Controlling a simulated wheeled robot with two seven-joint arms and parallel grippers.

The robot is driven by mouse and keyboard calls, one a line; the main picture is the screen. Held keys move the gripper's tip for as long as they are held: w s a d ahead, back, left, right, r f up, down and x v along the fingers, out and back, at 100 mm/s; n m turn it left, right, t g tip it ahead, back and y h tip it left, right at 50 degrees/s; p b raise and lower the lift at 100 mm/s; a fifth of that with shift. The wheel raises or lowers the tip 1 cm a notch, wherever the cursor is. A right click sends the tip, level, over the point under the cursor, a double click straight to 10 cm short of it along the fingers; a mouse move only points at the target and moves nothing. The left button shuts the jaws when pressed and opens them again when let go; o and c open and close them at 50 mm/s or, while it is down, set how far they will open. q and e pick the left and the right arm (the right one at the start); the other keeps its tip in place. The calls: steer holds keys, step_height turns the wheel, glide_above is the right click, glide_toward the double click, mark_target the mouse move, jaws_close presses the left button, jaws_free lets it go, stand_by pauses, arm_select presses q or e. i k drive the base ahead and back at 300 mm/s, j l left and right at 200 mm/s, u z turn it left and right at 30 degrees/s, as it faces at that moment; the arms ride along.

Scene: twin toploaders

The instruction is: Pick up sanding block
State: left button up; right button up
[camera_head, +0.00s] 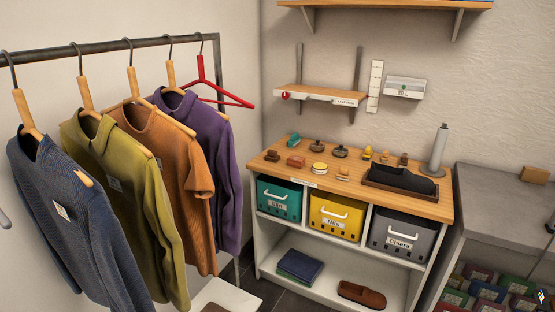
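I cannot tell for sure which thing is the sanding block. A small orange-brown block (534,174) lies alone on the grey counter at the far right. A reddish block (296,161) lies among several small items on the wooden top of the white shelf unit. Both look block-shaped, but they are too small to make out clearly.
The wooden top (405,205) also carries a dark tray (400,181) and a grey bottle (438,150). Teal, yellow and grey bins (398,236) sit below. A clothes rack (95,47) fills the left. The grey counter (495,197) is mostly bare.

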mark_target(272, 156)
steer(key=u, duration=0.3)
steer(key=i+l+u, duration=0.15)
steer(key=u, duration=0.2)
steer(key=i+l+u, duration=0.15)
steer(key=u, duration=0.25)
steer(key=i+l+u, duration=0.1)
steer(key=l+u, duration=0.25)
steer(key=i+l+u, duration=0.1)
steer(key=l, duration=0.55)
steer(key=i+l+u, duration=0.15)
steer(key=l, duration=0.45)
steer(key=i+l+u, duration=0.1)
steer(key=l, duration=0.55)
steer(key=i+l+u, duration=0.1)
steer(key=l, duration=0.55)
